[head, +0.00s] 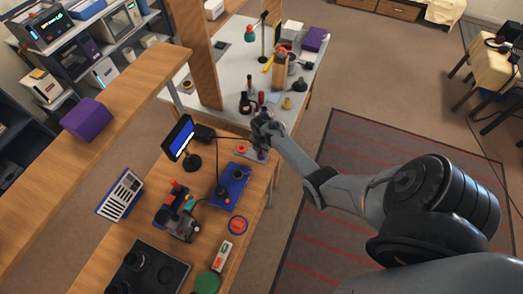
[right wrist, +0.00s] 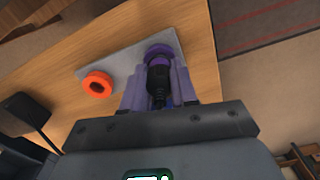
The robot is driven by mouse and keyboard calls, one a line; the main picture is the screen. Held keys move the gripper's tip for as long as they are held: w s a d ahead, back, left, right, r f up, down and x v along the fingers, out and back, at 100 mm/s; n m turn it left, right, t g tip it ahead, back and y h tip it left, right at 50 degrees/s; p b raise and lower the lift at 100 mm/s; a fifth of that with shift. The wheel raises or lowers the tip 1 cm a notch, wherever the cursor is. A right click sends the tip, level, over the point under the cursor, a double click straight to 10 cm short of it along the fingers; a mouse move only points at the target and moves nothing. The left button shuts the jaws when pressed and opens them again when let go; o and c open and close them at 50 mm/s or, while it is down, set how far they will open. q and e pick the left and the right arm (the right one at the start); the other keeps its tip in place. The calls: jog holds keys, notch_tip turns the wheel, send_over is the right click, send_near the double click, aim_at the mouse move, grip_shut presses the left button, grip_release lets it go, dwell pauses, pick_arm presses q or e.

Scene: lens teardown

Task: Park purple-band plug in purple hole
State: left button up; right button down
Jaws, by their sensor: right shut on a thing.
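My right gripper (head: 262,132) is over the right edge of the wooden workbench. In the right wrist view the gripper (right wrist: 158,88) is shut on a dark plug (right wrist: 157,76) with purple on it. A grey plate (right wrist: 122,62) lies on the bench below, with a purple ring (right wrist: 158,51) at its right end and an orange ring (right wrist: 97,84) at its left end. The plug's far end lines up with the purple ring and overlaps it in this view. I cannot tell whether it is inside the hole. My left gripper is not in view.
In the head view, a small monitor (head: 178,137), a blue tray (head: 231,185) and a red-and-black device (head: 177,209) stand on the bench. Bottles (head: 245,103) stand on the white table behind. Open floor with a dark rug (head: 345,160) lies to the right.

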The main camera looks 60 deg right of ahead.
jog(key=shift+f, duration=0.2)
dwell(0.6)
jog(key=c, duration=0.8)
grip_release()
jog(key=shift+r, duration=0.15)
jog(key=shift+r, duration=0.3)
notch_tip(320, 180, up, 10)
jog(key=shift+p, duration=0.8)
jog(key=shift+s, duration=0.1)
